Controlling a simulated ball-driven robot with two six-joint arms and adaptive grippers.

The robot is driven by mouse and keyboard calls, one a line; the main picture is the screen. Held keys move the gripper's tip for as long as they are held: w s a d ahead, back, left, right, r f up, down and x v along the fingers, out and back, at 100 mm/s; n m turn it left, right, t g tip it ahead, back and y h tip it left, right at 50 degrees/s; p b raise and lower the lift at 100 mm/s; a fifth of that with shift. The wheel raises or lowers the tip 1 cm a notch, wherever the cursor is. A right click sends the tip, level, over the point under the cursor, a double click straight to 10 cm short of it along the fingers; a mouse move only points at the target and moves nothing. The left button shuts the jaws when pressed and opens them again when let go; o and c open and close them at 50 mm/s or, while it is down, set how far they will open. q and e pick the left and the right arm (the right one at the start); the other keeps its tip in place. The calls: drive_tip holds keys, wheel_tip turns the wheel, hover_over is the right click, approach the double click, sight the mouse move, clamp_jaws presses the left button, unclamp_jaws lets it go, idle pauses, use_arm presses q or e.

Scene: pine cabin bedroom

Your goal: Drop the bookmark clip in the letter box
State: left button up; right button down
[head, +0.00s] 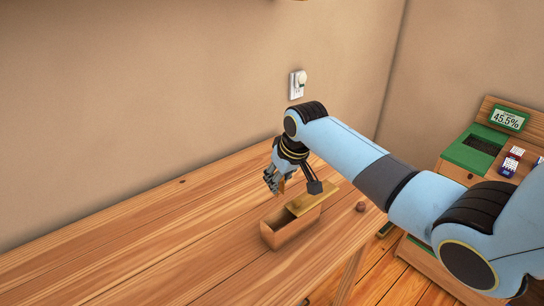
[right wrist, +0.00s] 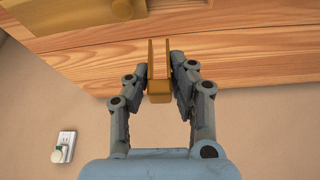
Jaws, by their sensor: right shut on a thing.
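My right gripper (head: 273,181) is over the table beside the letter box, and it also shows in the right wrist view (right wrist: 160,82). Its fingers are shut on the bookmark clip (right wrist: 159,92), an orange-brown forked piece. In the head view a small part of the clip (head: 282,187) shows by the fingertips. The letter box (head: 286,235) is a brown wooden box with a dark opening and a lighter lid part at its right end. The clip is above the table, close to the box's far left side. My left gripper is not in view.
The wooden table (head: 150,235) is clear to the left of the box. A small brown round thing (head: 360,206) lies right of the box near the table edge. A wall outlet (head: 297,84) is behind. A green-topped cabinet (head: 474,150) with a display stands at the right.

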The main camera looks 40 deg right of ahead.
use_arm(q)
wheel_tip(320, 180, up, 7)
drive_tip(key=p, duration=0.4)
use_arm(e)
drive_tip(key=s+a+r+n, duration=0.1)
drive_tip(key=s+a+r, duration=0.1)
drive_tip(key=s+a, duration=0.15)
drive_tip(key=b, duration=0.5)
approach(276, 214)
wheel_tip(276, 214, down, 3)
drive_tip(key=w+a, duration=0.1)
drive_tip(key=a, duration=0.1)
use_arm(q)
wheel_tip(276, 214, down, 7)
drive_tip(key=b, duration=0.1)
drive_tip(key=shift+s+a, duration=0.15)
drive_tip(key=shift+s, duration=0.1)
use_arm(e)
drive_tip(key=shift+w+f, duration=0.1)
drive_tip(key=shift+f, duration=1.2)
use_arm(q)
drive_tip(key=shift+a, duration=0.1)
use_arm(e)
drive_tip(key=c, duration=1.1)
unclamp_jaws()
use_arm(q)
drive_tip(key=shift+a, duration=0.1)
use_arm(e)
drive_tip(key=v, duration=1.2)
drive_tip(key=shift+d, duration=0.1)
